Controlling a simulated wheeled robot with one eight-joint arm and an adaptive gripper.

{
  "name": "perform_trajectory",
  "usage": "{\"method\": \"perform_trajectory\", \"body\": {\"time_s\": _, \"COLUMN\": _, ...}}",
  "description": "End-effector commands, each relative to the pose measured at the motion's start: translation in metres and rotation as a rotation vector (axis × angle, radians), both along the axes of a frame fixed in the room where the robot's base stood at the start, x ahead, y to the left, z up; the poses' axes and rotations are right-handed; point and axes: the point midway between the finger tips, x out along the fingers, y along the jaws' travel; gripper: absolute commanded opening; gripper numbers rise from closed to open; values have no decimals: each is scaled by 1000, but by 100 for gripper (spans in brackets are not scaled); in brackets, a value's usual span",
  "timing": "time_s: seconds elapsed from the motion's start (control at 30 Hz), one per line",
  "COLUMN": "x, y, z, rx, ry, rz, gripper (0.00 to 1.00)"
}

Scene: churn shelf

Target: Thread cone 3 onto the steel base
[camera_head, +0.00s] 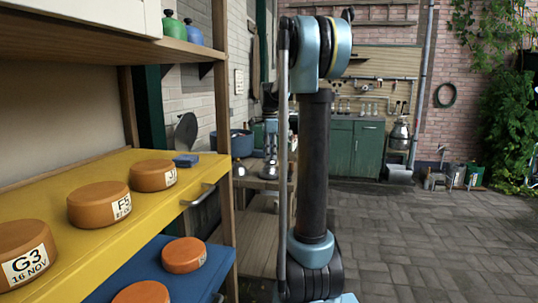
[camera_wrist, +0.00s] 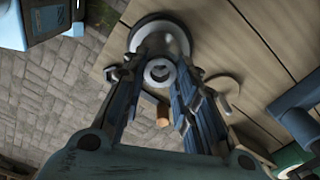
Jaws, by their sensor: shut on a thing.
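In the wrist view, my gripper (camera_wrist: 160,75) is shut on a small steel ringed piece (camera_wrist: 160,71), which may be cone 3; no number is readable. A wider round steel part (camera_wrist: 160,32), possibly the steel base, shows just beyond the fingertips. I cannot tell whether the held piece touches it or is threaded on it. In the head view, a steel thing (camera_head: 270,170) stands on the wooden bench below my gripper, partly hidden by my arm. The cone's lower side is hidden.
The wooden bench (camera_wrist: 262,50) lies under the gripper, with a curved metal handle (camera_wrist: 228,93) at right and a short wooden piece (camera_wrist: 162,115) near the fingers. A blue pot (camera_head: 242,143) stands behind. Cheese wheels sit on the yellow shelf (camera_head: 140,226) at left. Paving lies right.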

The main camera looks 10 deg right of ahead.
Motion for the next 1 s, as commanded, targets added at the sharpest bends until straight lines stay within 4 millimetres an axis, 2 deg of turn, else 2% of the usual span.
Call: {"method": "perform_trajectory", "body": {"time_s": 1.0, "x": 0, "y": 0, "z": -11, "rx": 0, "ry": 0, "rz": 0, "gripper": 0}}
